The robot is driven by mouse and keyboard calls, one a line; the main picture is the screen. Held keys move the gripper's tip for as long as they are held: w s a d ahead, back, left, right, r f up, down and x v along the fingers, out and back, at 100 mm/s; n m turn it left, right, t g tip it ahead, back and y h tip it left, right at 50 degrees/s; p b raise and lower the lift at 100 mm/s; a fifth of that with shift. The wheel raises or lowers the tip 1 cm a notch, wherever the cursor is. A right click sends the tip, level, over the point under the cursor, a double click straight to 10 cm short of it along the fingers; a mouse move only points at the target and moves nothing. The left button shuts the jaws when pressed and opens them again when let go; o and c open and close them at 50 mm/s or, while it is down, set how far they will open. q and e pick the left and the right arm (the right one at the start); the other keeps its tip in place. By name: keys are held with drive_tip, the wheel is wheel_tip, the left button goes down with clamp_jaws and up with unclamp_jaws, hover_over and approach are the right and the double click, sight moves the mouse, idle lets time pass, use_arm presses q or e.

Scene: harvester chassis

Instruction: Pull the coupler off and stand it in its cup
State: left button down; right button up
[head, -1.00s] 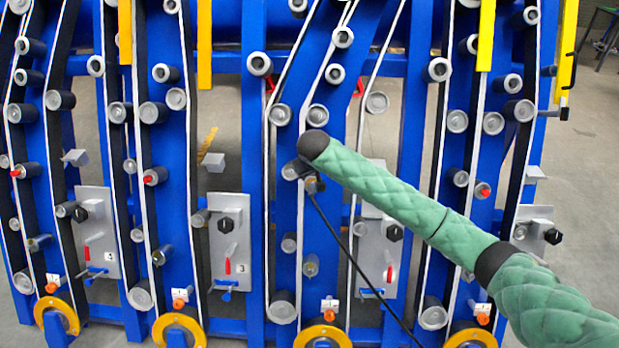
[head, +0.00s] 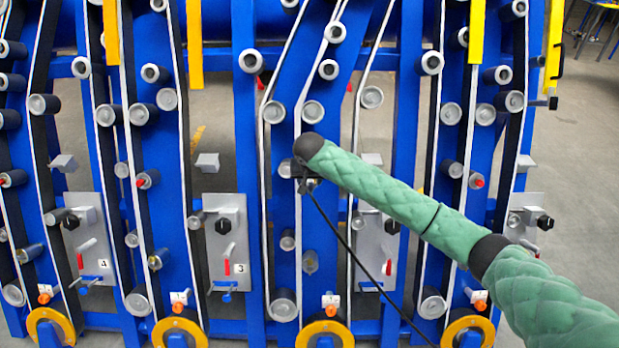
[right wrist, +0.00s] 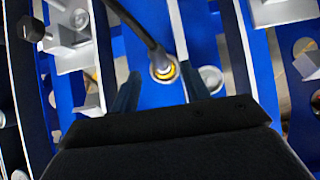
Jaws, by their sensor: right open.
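The coupler (right wrist: 163,70) is a round metal fitting with a yellow ring, at the end of a black hose (right wrist: 146,28), against a blue upright in the right wrist view. My right gripper (head: 306,178) is open in front of the middle blue upright in the head view. In the wrist view its two fingers stand on either side of the coupler, apart from each other; I cannot tell whether they touch it. I cannot make out the cup for certain. My left gripper is not in view.
Rollers and white belts cover the blue uprights (head: 407,150) around my right gripper. Grey plates with black knobs and red levers (head: 228,245) stand to the left and right. The hose (head: 345,243) hangs down to the lower right. Yellow rings (head: 322,333) line the bottom.

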sight(310, 186)
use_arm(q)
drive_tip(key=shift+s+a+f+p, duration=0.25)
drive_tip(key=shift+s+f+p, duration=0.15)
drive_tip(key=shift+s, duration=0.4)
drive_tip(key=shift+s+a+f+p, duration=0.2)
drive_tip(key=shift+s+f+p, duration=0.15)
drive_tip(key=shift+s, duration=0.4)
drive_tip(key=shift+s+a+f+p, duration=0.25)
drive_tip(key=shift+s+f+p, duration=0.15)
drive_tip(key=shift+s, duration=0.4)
use_arm(e)
drive_tip(key=shift+x, duration=3.35)
drive_tip(key=shift+c, duration=0.5)
clamp_jaws()
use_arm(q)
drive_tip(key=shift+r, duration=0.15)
use_arm(e)
drive_tip(key=shift+r, duration=0.1)
